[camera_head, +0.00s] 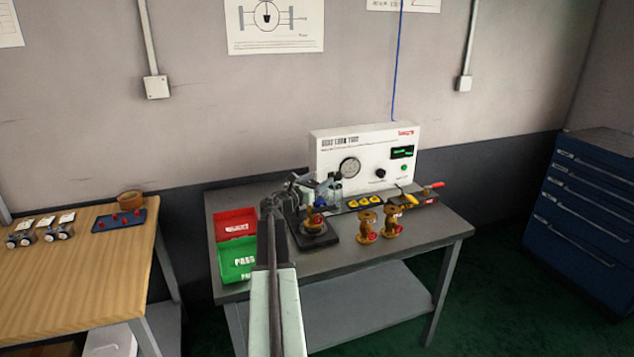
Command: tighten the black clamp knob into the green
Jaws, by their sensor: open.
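A black fixture base (324,239) stands on the grey bench, with a brass valve (313,219) with a red part in it. My gripper (328,184) is open above and just behind this valve, in front of the white test panel (333,148). The clamp knob cannot be told apart from the dark parts of my wrist and the fixture here. The panel has a round gauge (349,167), whose needle and any green band are too small to read. A black knob (380,173) and a small green light (404,167) are on the panel's right.
Two loose brass valves (367,227) stand right of the fixture. A red tray (235,222) and a green PASS tray (237,262) lie at the left. Yellow-marked parts and a red-handled tool (432,186) lie near the panel. The bench front (335,262) is clear.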

